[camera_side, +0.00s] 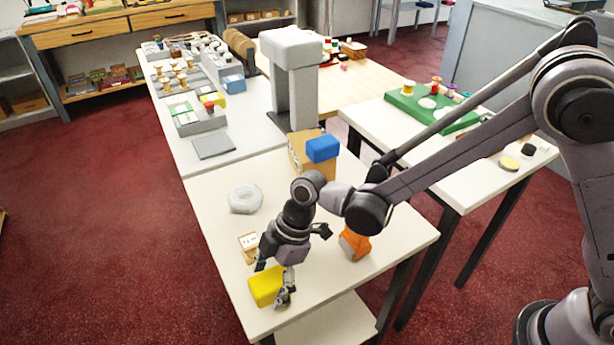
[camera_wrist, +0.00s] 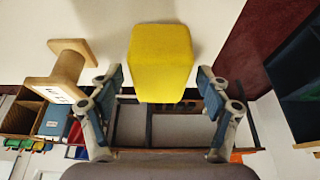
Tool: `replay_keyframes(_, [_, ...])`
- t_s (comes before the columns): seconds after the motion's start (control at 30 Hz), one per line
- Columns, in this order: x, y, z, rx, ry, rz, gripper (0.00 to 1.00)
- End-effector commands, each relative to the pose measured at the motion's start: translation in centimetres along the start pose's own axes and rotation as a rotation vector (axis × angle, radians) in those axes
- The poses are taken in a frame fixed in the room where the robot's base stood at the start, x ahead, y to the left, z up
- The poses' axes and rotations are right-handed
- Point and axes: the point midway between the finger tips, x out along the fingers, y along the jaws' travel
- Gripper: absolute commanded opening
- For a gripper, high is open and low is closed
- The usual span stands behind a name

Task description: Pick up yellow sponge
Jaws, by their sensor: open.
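The yellow sponge (camera_side: 266,287) is a plain yellow block on the pale table near its front left edge. In the wrist view the sponge (camera_wrist: 161,63) is upper centre, between and beyond my two fingers. My gripper (camera_side: 275,279) points down close over the sponge in the side view. In the wrist view my gripper (camera_wrist: 160,92) is open, with one finger on each side of the sponge. Part of the sponge's right end is hidden behind a finger in the side view. I cannot tell whether the fingers touch it.
A small wooden stand with a label (camera_side: 249,243) is just behind the sponge; it also shows in the wrist view (camera_wrist: 66,72). An orange object (camera_side: 355,244) stands to the right. The table edge is close.

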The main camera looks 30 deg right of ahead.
Motion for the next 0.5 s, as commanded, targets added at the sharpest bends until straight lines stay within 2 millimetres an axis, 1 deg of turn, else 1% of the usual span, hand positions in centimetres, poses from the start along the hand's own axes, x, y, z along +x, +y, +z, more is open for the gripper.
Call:
replay_keyframes(0.2, [0.07, 0.01, 0.01, 0.000, 0.000, 0.000, 0.77])
replay_keyframes(0.23, [0.07, 0.01, 0.01, 0.000, 0.000, 0.000, 0.72])
replay_keyframes(0.27, [0.07, 0.01, 0.01, 0.000, 0.000, 0.000, 0.63])
replay_keyframes(0.3, [0.06, 0.01, 0.01, 0.000, 0.000, 0.000, 0.51])
replay_keyframes(0.37, [0.06, 0.02, 0.01, 0.000, 0.000, 0.000, 0.34])
replay_keyframes(0.4, [0.06, 0.02, 0.01, 0.000, 0.000, 0.000, 0.30])
replay_keyframes(0.5, [0.06, 0.01, 0.01, 0.000, 0.000, 0.000, 0.30])
